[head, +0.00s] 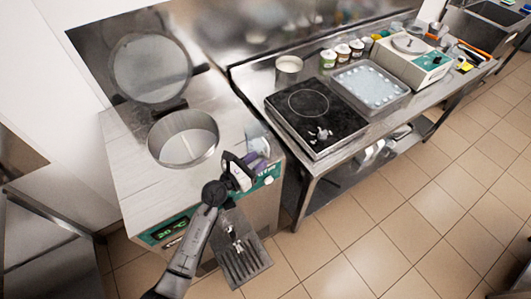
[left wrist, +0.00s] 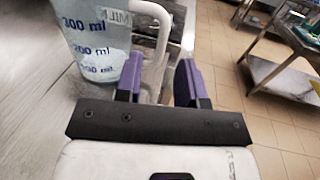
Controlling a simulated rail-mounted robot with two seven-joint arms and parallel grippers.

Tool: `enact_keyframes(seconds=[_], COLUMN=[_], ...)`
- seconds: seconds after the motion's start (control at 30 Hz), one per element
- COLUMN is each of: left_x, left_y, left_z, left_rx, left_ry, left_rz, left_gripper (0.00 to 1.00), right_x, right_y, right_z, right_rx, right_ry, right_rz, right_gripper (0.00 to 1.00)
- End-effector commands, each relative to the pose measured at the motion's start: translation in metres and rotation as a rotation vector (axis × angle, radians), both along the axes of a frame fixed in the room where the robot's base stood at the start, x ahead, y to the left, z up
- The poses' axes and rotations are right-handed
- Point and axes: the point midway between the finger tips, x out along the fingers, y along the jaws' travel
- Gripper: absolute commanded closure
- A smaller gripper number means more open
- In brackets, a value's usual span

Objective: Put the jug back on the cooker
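The jug (head: 256,136) is clear with blue ml marks and stands at the right front of the steel freezer top. In the left wrist view the jug (left wrist: 95,40) is close, at upper left, with its white handle (left wrist: 160,28) reaching toward the gap between my fingers. My left gripper (head: 258,163) is at the handle side of the jug. In the left wrist view its purple fingers (left wrist: 159,82) are apart, and I see no firm contact with the handle. The black cooker (head: 296,96) is on the bench to the right. My right gripper is not in view.
The freezer's round opening (head: 184,138) is uncovered, its lid (head: 150,68) raised behind. A metal pot (head: 288,69) stands behind the cooker, and a steel tray (head: 403,98) is to its right. Several small tubs (head: 343,52) line the back. A gap separates freezer and bench.

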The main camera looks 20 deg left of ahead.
Motion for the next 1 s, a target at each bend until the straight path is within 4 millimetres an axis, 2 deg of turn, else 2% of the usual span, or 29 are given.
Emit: enact_keyframes(seconds=[0.1, 0.33, 0.5, 0.77, 0.87, 0.97, 1.0], left_x=[-0.021, -0.05, -0.06, -0.063, -0.066, -0.072, -0.077], left_y=[0.01, 0.025, 0.03, 0.031, 0.032, 0.037, 0.041], left_z=[-0.001, -0.001, 0.0, 0.001, 0.005, 0.017, 0.023], left_rx=[0.001, 0.001, -0.001, -0.004, -0.051, -0.194, -0.29], left_ry=[0.0, 0.0, 0.0, -0.001, -0.006, -0.018, -0.023], left_rz=[0.0, 0.0, 0.0, 0.0, 0.018, 0.068, 0.103], left_gripper=[0.64, 0.64, 0.64, 0.64, 0.64, 0.64, 0.64], right_x=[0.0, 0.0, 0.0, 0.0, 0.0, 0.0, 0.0], right_y=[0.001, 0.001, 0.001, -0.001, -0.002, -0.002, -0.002], right_z=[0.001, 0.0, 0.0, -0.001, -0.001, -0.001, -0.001], right_rx=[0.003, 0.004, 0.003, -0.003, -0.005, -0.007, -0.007], right_ry=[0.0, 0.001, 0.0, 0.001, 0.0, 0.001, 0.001], right_rz=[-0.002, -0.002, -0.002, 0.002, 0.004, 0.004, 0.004], right_gripper=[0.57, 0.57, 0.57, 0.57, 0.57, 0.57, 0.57])
